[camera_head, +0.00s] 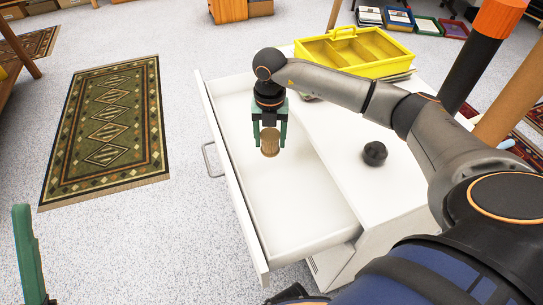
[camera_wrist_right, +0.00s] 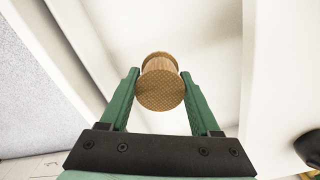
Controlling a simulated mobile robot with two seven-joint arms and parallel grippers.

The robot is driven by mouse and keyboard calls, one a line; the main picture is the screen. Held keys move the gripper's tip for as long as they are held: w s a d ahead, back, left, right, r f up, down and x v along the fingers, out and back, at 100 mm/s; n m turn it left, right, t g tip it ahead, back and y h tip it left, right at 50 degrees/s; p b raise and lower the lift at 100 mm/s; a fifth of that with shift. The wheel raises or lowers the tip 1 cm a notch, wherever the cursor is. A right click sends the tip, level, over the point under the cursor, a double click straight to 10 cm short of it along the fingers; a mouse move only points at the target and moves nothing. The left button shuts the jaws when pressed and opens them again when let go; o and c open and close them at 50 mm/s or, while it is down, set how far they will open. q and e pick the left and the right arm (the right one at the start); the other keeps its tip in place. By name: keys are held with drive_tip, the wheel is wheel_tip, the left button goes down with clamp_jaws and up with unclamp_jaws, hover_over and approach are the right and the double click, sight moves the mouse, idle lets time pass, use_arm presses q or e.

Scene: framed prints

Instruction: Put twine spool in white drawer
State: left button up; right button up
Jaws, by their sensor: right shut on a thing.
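The twine spool (camera_head: 270,142) is a small tan-brown cylinder between the green fingers of my right gripper (camera_head: 269,135). My right gripper is shut on it and holds it over the open white drawer (camera_head: 300,206). In the right wrist view the spool (camera_wrist_right: 162,84) sits between the fingertips (camera_wrist_right: 160,82), with the white drawer floor (camera_wrist_right: 212,50) behind it. The drawer is pulled out to the left and looks empty. A green finger of my left gripper (camera_head: 28,255) shows at the lower left; its other finger is out of view.
A yellow divided caddy (camera_head: 355,50) stands on the white cabinet top (camera_head: 345,120). A dark round object (camera_head: 374,153) lies beside the drawer; it also shows in the right wrist view (camera_wrist_right: 309,147). A patterned rug (camera_head: 105,130) lies on the open floor to the left.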

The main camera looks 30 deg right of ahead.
sight(270, 135)
use_arm(q)
wheel_tip(270, 135, down, 2)
drive_tip(key=shift+w+d+f+b, duration=0.1)
drive_tip(key=shift+f+b, duration=0.15)
drive_tip(key=shift+b, duration=0.75)
use_arm(e)
wheel_tip(270, 135, down, 8)
drive_tip(key=shift+r, duration=0.25)
drive_tip(key=shift+f, duration=0.1)
drive_tip(key=shift+f, duration=0.15)
drive_tip(key=o, duration=1.4)
use_arm(q)
drive_tip(key=shift+f+n, duration=0.1)
drive_tip(key=shift+n, duration=0.2)
use_arm(e)
wheel_tip(270, 135, up, 11)
drive_tip(key=p, duration=0.3)
drive_tip(key=shift+p, duration=0.3)
drive_tip(key=shift+r, duration=0.7)
use_arm(q)
drive_tip(key=r, duration=0.3)
drive_tip(key=shift+w+a+r+y, duration=0.1)
drive_tip(key=shift+a+r+y, duration=0.1)
drive_tip(key=shift+y, duration=0.2)
